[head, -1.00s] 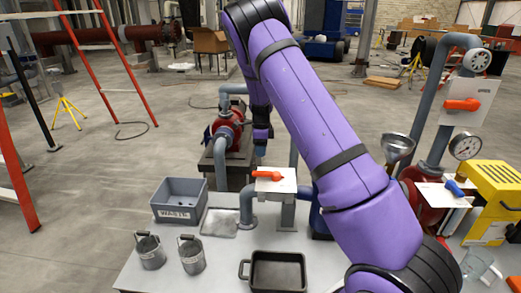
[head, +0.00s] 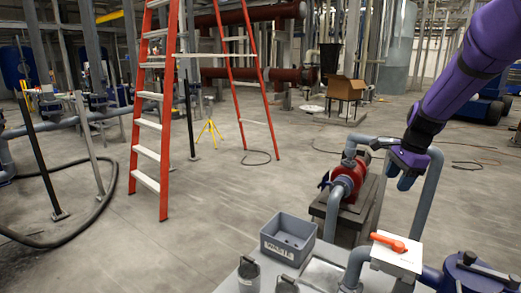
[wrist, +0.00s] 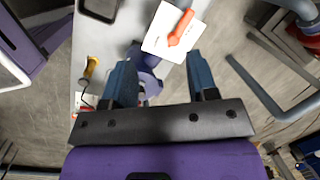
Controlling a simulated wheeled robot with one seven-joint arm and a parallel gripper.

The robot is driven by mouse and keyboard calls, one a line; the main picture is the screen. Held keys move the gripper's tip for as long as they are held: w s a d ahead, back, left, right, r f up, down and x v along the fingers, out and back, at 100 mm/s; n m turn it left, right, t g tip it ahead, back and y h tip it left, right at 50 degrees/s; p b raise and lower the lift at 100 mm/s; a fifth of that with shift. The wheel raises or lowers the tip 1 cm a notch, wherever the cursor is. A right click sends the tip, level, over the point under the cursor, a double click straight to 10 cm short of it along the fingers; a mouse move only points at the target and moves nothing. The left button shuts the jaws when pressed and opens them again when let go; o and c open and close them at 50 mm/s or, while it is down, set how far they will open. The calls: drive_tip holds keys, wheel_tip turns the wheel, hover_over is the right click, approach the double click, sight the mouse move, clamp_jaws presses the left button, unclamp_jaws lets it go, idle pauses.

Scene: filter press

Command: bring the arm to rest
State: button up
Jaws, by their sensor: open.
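My purple arm comes in from the upper right of the head view. My gripper (head: 408,180) hangs at its end above the grey pipes, to the right of the red pump. In the wrist view my gripper (wrist: 161,82) shows two blue fingers spread apart with nothing between them. Beyond the fingertips is the white plate (wrist: 165,32) with an orange lever handle (wrist: 181,27). The same orange handle (head: 389,241) shows on the bench in the head view, below my gripper.
An orange ladder (head: 150,110) and yellow tripod (head: 209,122) stand on the floor at left. Open floor lies between ladder and bench.

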drive_tip(key=s+a+r+n+t, duration=0.1)
drive_tip(key=s+a+r+n, duration=0.25)
drive_tip(key=s+r, duration=0.35)
drive_tip(key=s+a+r+n+t, duration=0.15)
drive_tip(key=s+r+n, duration=0.3)
drive_tip(key=s, duration=0.45)
drive_tip(key=s+a+n+t+h, duration=0.1)
drive_tip(key=s+a+n, duration=0.2)
drive_tip(key=s+n, duration=0.6)
drive_tip(key=shift+s+r+h, duration=0.3)
drive_tip(key=shift+s, duration=3.7)
